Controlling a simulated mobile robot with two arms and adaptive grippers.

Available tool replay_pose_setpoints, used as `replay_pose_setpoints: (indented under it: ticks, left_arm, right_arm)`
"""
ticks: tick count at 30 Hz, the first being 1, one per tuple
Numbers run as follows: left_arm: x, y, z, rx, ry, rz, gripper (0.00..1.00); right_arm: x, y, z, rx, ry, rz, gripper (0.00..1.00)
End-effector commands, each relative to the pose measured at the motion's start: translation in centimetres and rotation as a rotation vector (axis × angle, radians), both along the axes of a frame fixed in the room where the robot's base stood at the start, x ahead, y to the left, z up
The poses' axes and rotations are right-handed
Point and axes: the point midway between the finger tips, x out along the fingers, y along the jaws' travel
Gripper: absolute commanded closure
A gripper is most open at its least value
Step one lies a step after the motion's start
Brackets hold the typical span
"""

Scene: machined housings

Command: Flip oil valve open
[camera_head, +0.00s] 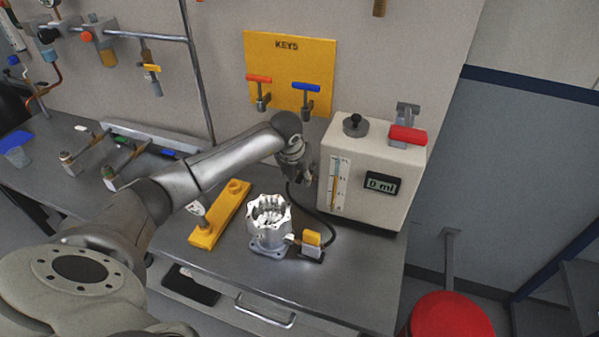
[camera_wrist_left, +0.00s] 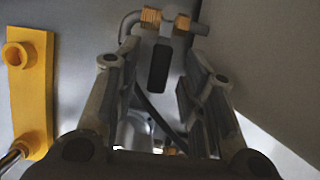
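A white dispenser box (camera_head: 365,175) stands at the back right of the bench, with a level gauge and a display reading 0 ml. A valve with a red handle (camera_head: 408,135) sits on its top right edge; the handle looks roughly horizontal. My left gripper (camera_head: 303,178) hangs just left of the box, below the valve's height and apart from the red handle. In the left wrist view my left gripper (camera_wrist_left: 163,75) has its fingers spread with nothing held between them. A fitting with brass nuts (camera_wrist_left: 165,20) shows beyond the fingertips. My right gripper is out of view.
A metal housing (camera_head: 268,232) and a small yellow-topped block (camera_head: 312,240) stand below the gripper. A yellow fixture (camera_head: 207,235) lies left of them. A yellow KEYS board (camera_head: 288,62) holds red and blue T-handles behind. A black cable runs beside the box.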

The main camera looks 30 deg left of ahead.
Motion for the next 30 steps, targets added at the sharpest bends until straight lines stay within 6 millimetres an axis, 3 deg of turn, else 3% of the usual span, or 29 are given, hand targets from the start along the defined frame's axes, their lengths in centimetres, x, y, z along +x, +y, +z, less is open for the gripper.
replay_pose_setpoints:
  ticks: [1,8,20,30]
  left_arm:
    - [0.0,0.0,0.0,0.0,0.0,0.0,0.72]
    - [0.0,0.0,0.0,0.0,0.0,0.0,1.0]
    - [0.0,0.1,0.0,0.0,0.0,-0.013,1.0]
    - [-0.2,1.3,-0.4,0.002,-0.002,-0.173,1.0]
  right_arm:
    - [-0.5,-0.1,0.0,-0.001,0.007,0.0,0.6]
    - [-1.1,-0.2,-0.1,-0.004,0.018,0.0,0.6]
    - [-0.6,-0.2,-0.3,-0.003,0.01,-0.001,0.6]
    - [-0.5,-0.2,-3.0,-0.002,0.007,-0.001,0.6]
